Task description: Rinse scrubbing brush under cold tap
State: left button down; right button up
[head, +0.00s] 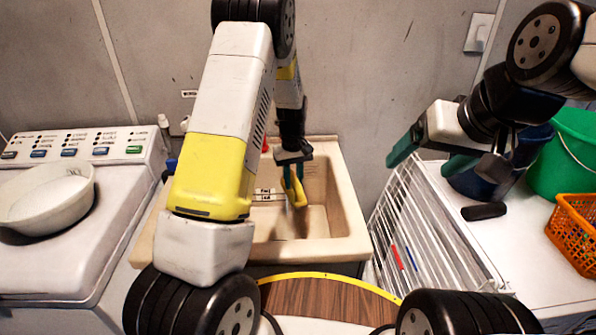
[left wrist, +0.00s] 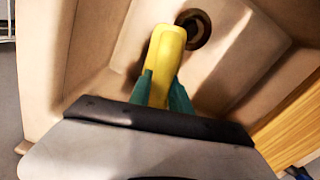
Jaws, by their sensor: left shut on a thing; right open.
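The yellow scrubbing brush (head: 297,192) is in my left gripper (head: 293,176), inside the beige sink basin (head: 348,205). The left gripper is shut on it. In the left wrist view the brush (left wrist: 165,55) sits between the teal fingers (left wrist: 162,92) and reaches toward the round drain (left wrist: 197,27); contact with the basin cannot be told. A blue tap part (head: 171,165) and a red one (head: 265,145) show beside my left arm, which hides much of the sink's back; no running water is visible. My right gripper (head: 420,167) is open and empty, right of the sink.
A washing machine (head: 120,190) with a white bowl (head: 45,203) stands left. A white drying rack (head: 405,235) is right of the sink. Further right, a white top holds a dark object (head: 484,211), a blue bucket (head: 530,147), a green bucket (head: 565,165) and an orange basket (head: 575,235).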

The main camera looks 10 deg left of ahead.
aim_at(299, 190)
pick_arm(q)
jog(key=shift+s+d, duration=0.45)
jog(key=shift+s, duration=0.4)
jog(key=shift+s+d, duration=0.45)
jog(key=shift+s, duration=0.45)
jog(key=shift+s+d, duration=0.45)
jog(key=shift+s, duration=0.4)
jog(key=s+d+r, duration=0.2)
jog(key=s+r, duration=0.2)
jog(key=shift+s, duration=0.25)
jog(key=shift+d, duration=0.1)
